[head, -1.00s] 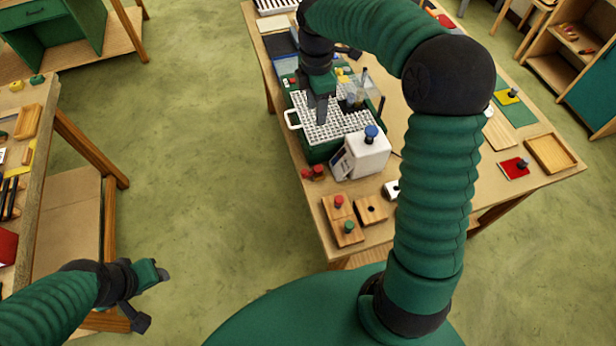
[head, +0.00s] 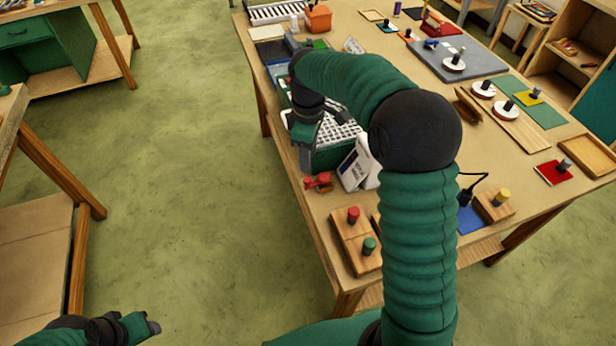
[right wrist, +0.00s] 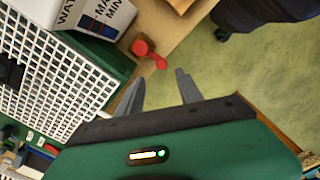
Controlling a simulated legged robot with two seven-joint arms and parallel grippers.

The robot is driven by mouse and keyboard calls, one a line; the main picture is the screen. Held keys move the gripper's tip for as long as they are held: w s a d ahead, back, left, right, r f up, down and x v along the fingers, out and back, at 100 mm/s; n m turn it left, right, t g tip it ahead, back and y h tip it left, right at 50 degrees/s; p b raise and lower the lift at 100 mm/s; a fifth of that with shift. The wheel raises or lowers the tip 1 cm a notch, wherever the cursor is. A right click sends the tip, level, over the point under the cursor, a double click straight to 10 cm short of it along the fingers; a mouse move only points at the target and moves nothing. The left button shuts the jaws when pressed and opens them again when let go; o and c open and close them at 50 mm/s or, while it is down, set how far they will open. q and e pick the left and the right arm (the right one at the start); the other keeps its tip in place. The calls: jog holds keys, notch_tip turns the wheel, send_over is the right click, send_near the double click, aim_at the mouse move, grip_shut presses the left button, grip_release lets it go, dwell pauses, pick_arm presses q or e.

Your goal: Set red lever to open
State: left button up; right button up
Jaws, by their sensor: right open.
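The red lever (head: 318,182) sits low at the table's left edge, in front of the green box with the white grid. In the right wrist view the lever (right wrist: 142,48) shows a round red hub with a short arm pointing toward lower right. My right gripper (head: 304,150) is beside the box's left side, behind the lever. In the right wrist view its fingers (right wrist: 160,90) are spread and empty, with the lever beyond their tips and not touched. My left gripper (head: 147,328) is at the lower left, far from the lever, partly cut off; its jaws are unclear.
The green box (head: 335,158) with its white grid is close to my right gripper. A white block with lettering (head: 357,165) stands right of the lever. Open floor is left of the table.

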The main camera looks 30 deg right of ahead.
aim_at(307, 179)
jog(key=f, duration=0.7)
jog(key=shift+a+f, duration=0.25)
jog(key=shift+f, duration=0.05)
jog(key=shift+d+f, duration=0.1)
jog(key=shift+f, duration=0.45)
jog(key=shift+r, duration=0.1)
grip_shut()
